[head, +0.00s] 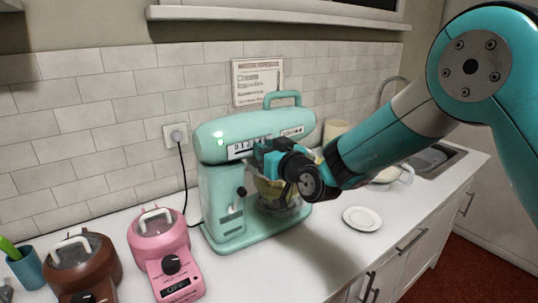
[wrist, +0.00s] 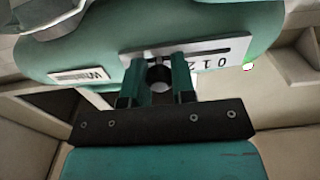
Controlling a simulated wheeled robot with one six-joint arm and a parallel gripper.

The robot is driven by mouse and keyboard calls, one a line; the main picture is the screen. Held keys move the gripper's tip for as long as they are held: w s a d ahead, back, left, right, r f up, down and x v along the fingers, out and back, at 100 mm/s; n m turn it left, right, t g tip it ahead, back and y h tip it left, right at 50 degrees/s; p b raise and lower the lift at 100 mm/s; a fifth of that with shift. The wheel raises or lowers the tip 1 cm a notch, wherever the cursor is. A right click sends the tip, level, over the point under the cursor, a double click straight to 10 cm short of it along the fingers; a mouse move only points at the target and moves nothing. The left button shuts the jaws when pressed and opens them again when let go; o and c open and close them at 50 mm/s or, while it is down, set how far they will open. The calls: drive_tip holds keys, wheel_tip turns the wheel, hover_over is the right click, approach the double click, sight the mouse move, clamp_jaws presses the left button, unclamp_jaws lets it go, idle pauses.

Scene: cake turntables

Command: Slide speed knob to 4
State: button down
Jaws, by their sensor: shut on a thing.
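The mint-green stand mixer (head: 222,185) stands on the counter against the tiled wall. Its head carries a white speed scale (head: 240,148) with a slot. In the wrist view the scale (wrist: 215,52) appears upside down, with 0, 1 and part of 2 legible. The dark round speed knob (wrist: 158,74) sits between the two teal fingers of my gripper (wrist: 156,82). My gripper (head: 268,157) is shut on the knob at the front of the mixer head. The knob is past the 2; the fingers hide the higher numbers, so its exact setting cannot be read.
A glass bowl (head: 282,200) sits under the mixer head, below my gripper. A pink appliance (head: 160,242) and a brown one (head: 85,262) stand at the left. A white plate (head: 362,218) lies on clear counter at the right, near the sink (head: 436,160).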

drive_tip(key=c, duration=0.9)
unclamp_jaws()
drive_tip(key=shift+s, duration=0.1)
drive_tip(key=shift+c, duration=0.2)
drive_tip(key=b+v, duration=0.9)
drive_tip(key=v, duration=0.8)
drive_tip(key=shift+s, duration=0.2)
drive_tip(key=shift+d, duration=0.1)
